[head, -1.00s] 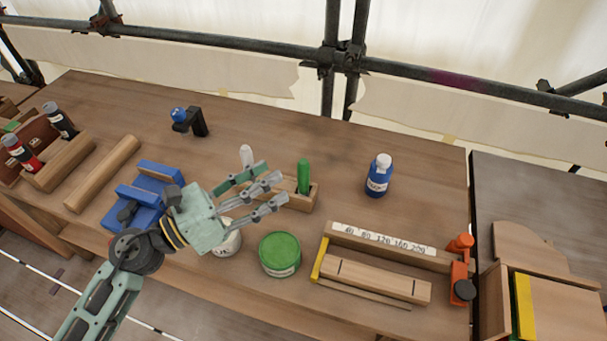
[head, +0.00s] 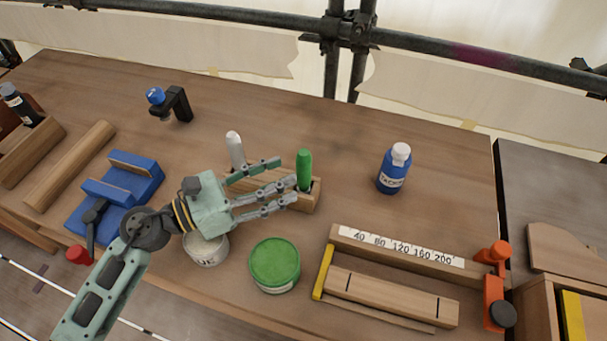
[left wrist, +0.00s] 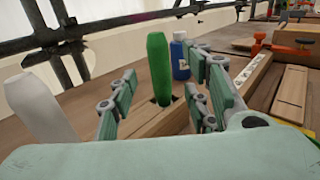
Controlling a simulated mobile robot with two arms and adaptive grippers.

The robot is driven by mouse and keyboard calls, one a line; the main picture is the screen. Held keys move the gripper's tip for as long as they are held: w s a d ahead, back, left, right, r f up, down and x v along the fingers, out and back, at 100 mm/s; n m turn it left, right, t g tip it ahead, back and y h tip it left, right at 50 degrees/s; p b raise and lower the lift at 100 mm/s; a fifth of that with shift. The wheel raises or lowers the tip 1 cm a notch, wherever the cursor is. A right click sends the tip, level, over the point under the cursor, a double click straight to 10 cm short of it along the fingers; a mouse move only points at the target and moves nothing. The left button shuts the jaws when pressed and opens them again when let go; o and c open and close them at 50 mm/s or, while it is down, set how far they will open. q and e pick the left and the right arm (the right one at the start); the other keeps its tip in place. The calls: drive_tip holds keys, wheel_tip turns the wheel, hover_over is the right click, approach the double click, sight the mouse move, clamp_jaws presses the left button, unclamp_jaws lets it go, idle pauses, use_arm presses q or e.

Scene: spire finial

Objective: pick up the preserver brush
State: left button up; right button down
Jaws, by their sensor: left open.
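A green handle (head: 304,170) stands upright in a slot of a small wooden holder (head: 306,203). It also shows in the left wrist view (left wrist: 159,66). A white handle (head: 235,149) stands at the left end of the same holder, and in the left wrist view (left wrist: 40,108). Any bristles are hidden in the holder, and no label shows which one is the preserver brush. My left gripper (head: 284,185) is open just left of the green handle. In the left wrist view its fingers (left wrist: 160,82) lie either side of the green handle; no contact is clear.
A green-lidded tin (head: 275,262) and a white tin (head: 206,249) stand in front of the holder. A blue bottle (head: 393,170) stands to the right. A wooden jig with a number scale (head: 400,246) lies front right. The bench behind the holder is clear.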

sight(304, 166)
use_arm(q)
drive_tip(key=p+x, duration=0.2)
drive_tip(key=x, duration=0.3)
drive_tip(key=shift+w+d+r, duration=0.15)
drive_tip(key=shift+w+d, duration=0.1)
drive_tip(key=shift+d, duration=0.05)
drive_tip(key=shift+w+d, duration=0.1)
drive_tip(key=shift+d, duration=0.2)
drive_tip(key=shift+c, duration=0.4)
clamp_jaws()
